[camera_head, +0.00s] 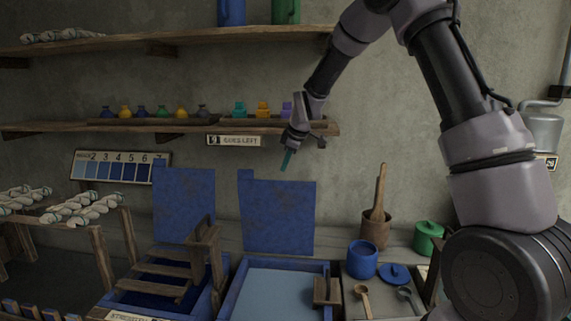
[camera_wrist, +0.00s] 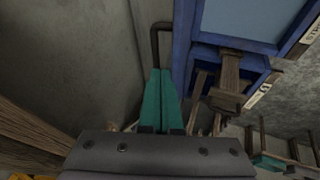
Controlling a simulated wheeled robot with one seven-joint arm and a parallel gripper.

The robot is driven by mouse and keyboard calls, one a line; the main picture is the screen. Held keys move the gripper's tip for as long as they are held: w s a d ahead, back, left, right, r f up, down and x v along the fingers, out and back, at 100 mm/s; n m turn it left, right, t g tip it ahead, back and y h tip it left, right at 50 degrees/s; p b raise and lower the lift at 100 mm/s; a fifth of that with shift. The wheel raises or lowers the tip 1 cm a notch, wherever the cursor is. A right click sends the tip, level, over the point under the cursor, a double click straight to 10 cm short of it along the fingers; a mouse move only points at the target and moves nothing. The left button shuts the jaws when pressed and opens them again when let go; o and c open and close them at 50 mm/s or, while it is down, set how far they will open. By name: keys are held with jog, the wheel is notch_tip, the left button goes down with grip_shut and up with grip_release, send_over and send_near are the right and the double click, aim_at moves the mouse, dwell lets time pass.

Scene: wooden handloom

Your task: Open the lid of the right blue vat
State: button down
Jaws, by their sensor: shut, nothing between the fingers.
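The right blue vat (camera_head: 228,300) stands low in the middle of the head view, with pale blue liquid showing inside. Its blue lid (camera_head: 278,215) stands upright at the back edge, against the wall side, so the vat is open. My gripper (camera_head: 288,162) is above the lid's top edge, its teal fingers shut and empty. In the wrist view the shut fingers (camera_wrist: 158,100) point toward a dark bent handle (camera_wrist: 154,40) beside the lid's blue edge (camera_wrist: 183,55). I cannot tell whether the fingers touch it. The vat (camera_wrist: 250,50) shows at the right.
The left vat's lid (camera_head: 185,205) also stands upright. A shelf (camera_head: 60,128) with small jars is close to my gripper. A blue pot (camera_head: 362,258), a mortar (camera_head: 375,232) and a green pot (camera_head: 428,238) stand right of the vat. Wooden pieces (camera_head: 327,290) sit at the vat's right side.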

jog(key=x, duration=0.6)
jog(key=shift+f, duration=0.25)
jog(key=shift+w+a, duration=0.1)
jog(key=shift+w, duration=0.1)
jog(key=w, duration=0.4)
jog(key=shift+w+d+f, duration=0.1)
jog(key=shift+w+d, duration=0.05)
jog(key=shift+d, duration=0.2)
